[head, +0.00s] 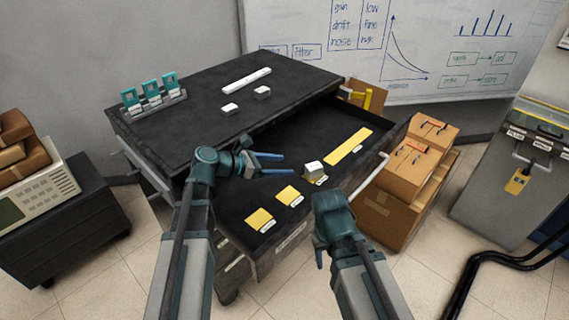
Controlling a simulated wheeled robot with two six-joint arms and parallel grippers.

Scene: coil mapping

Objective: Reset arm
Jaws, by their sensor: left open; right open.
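My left gripper (284,164) is open and empty, held over the open drawer with its fingers pointing right. My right gripper (319,247) is at the drawer's front right edge, partly hidden by its own wrist; it is open, and I see nothing in it. The black drawer (300,133) holds a row of labelled yellow patches. One white block (313,167) sits on a yellow patch, to the right of my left gripper and above my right gripper in the picture. The long yellow strip (350,146) and the left yellow patch (259,219) are bare.
The black cabinet top (200,90) carries a long white bar (246,78), two small white blocks (262,92), and a rack with teal pieces (151,91). Cardboard boxes (415,165) stand right of the drawer. A cart with a beige instrument (42,196) is at left.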

